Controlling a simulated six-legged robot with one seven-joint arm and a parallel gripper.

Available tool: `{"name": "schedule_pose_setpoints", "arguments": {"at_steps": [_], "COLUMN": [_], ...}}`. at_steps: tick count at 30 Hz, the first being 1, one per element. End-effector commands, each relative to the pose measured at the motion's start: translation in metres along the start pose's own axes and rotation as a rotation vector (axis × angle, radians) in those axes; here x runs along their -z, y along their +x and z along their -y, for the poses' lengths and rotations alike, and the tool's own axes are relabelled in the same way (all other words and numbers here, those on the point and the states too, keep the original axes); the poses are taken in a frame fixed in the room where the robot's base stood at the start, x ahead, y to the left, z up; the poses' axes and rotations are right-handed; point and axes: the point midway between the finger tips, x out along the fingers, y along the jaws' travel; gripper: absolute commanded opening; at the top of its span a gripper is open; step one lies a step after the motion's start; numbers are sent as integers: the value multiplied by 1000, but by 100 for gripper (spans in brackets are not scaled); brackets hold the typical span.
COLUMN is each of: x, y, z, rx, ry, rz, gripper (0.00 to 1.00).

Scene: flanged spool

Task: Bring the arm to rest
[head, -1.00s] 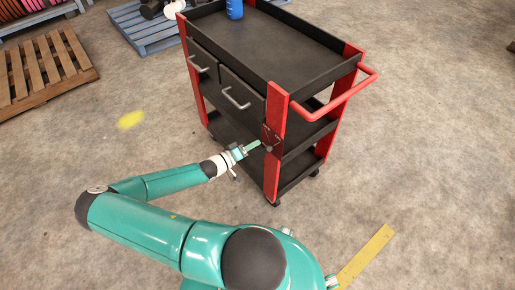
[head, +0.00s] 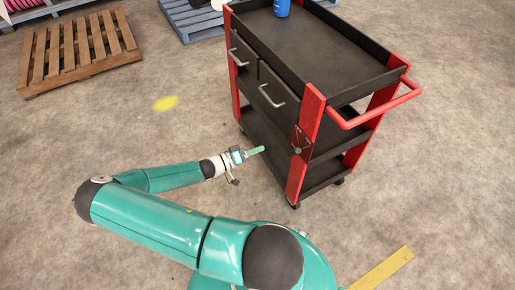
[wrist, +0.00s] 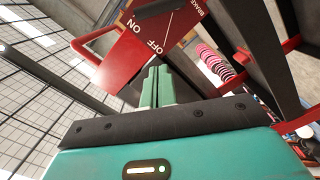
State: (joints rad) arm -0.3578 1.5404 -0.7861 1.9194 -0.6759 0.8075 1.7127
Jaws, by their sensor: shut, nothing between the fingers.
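My gripper (head: 257,151) is at the end of my teal arm, left of the cart's near red post in the head view. Its green fingers are together with nothing between them, as the wrist view also shows (wrist: 157,84). A black cart with red posts (head: 312,105) stands in front of me. A small red brake plate (head: 301,142) is on its near post. In the wrist view this plate (wrist: 135,52) reads ON, OFF and BRAKE, and lies beyond the fingertips. In the head view a gap shows between the fingers and the post.
A blue can (head: 282,8) stands on the cart's top tray. A wooden pallet (head: 75,52) lies at the upper left and a blue pallet (head: 200,22) behind the cart. A yellow floor strip (head: 385,268) is at lower right.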

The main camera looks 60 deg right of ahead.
Motion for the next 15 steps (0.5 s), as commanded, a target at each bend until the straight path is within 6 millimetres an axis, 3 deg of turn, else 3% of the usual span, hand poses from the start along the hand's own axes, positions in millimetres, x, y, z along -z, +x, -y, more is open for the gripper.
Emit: {"name": "schedule_pose_setpoints", "arguments": {"at_steps": [11, 15], "x": [0, -1], "y": [1, -8], "z": [0, -3], "rx": [1, 26], "ry": [0, -10], "rz": [2, 47], "gripper": [0, 0]}}
